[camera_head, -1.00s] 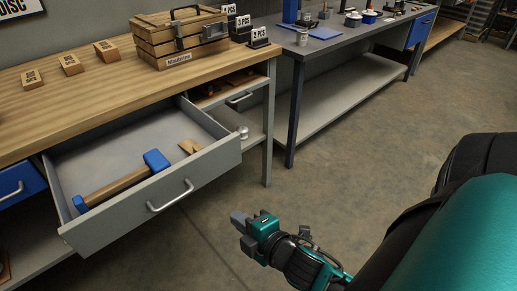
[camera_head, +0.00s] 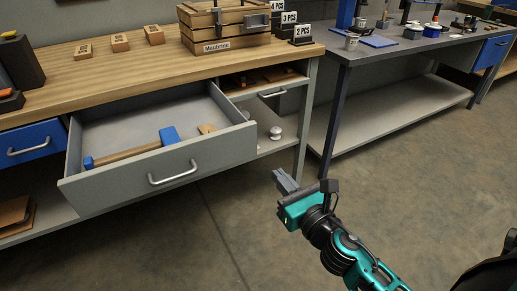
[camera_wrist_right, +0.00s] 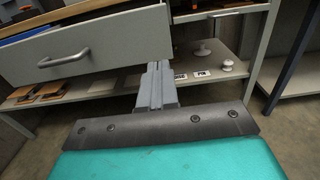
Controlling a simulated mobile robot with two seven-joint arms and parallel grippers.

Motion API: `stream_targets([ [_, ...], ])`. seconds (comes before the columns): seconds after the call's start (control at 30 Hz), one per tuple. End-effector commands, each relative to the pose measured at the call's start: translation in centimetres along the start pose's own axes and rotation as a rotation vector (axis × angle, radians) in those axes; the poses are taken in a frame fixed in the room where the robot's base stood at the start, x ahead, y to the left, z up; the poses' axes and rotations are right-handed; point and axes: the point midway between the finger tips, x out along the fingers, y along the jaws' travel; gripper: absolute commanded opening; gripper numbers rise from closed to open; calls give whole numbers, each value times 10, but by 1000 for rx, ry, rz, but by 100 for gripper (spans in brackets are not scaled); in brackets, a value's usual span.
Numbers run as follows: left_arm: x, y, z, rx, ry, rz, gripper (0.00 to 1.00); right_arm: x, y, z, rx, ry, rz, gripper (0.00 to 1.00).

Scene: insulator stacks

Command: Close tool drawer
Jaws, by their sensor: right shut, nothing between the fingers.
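The grey tool drawer (camera_head: 165,172) stands pulled out from under the wooden workbench top, with a silver bar handle (camera_head: 172,173) on its front. A hammer with a blue head (camera_head: 168,136) and a small wooden piece (camera_head: 206,129) lie inside. My right gripper (camera_head: 284,182) is shut and empty, in front of and to the right of the drawer, apart from it in the head view. In the right wrist view the shut fingers (camera_wrist_right: 157,85) point toward the drawer front's right end; the drawer handle (camera_wrist_right: 64,58) is at the left. My left gripper is not in view.
A wooden crate (camera_head: 225,28) and number signs stand on the workbench (camera_head: 80,62). A shut blue drawer (camera_head: 30,145) is left of the open one. A bench leg (camera_head: 304,120) stands right of it. The floor (camera_head: 400,190) in front is clear.

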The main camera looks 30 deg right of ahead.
Motion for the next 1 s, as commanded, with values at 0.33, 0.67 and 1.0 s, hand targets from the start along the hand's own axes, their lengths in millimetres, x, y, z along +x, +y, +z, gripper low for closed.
stream_targets([
  [0.33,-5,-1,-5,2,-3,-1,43,64,0,2,3,-2,0,0],
  [0.67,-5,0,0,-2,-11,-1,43,109,0,0,4,1,-1,0],
  [1.0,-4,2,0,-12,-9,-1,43,117,0,-1,4,2,-1,0],
])
